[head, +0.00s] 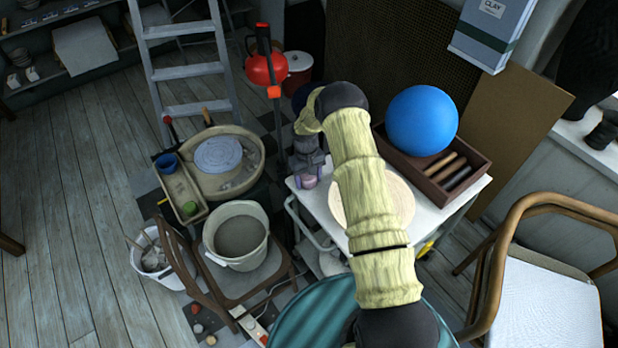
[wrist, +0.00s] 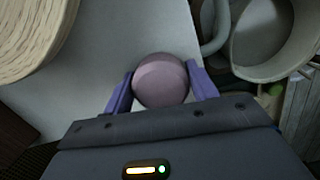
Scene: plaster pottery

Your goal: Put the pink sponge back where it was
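The pink sponge (wrist: 160,80) is a small, round, mauve-pink thing between my gripper's two purple fingers in the wrist view. My gripper (wrist: 160,72) has a finger against each side of it and looks shut on it. In the head view, my gripper (head: 308,168) points down at the left corner of the white cart top (head: 328,220), with the sponge (head: 309,182) small at its tip. I cannot tell whether the sponge touches the cart top or hangs just above it.
A round pale board (head: 400,200) lies on the cart, partly behind my arm. Behind it, a wooden box (head: 478,160) holds dark bars, with a blue ball (head: 422,120) over it. A white bucket (head: 236,232) stands on a chair; the pottery wheel (head: 218,155) is left of the cart.

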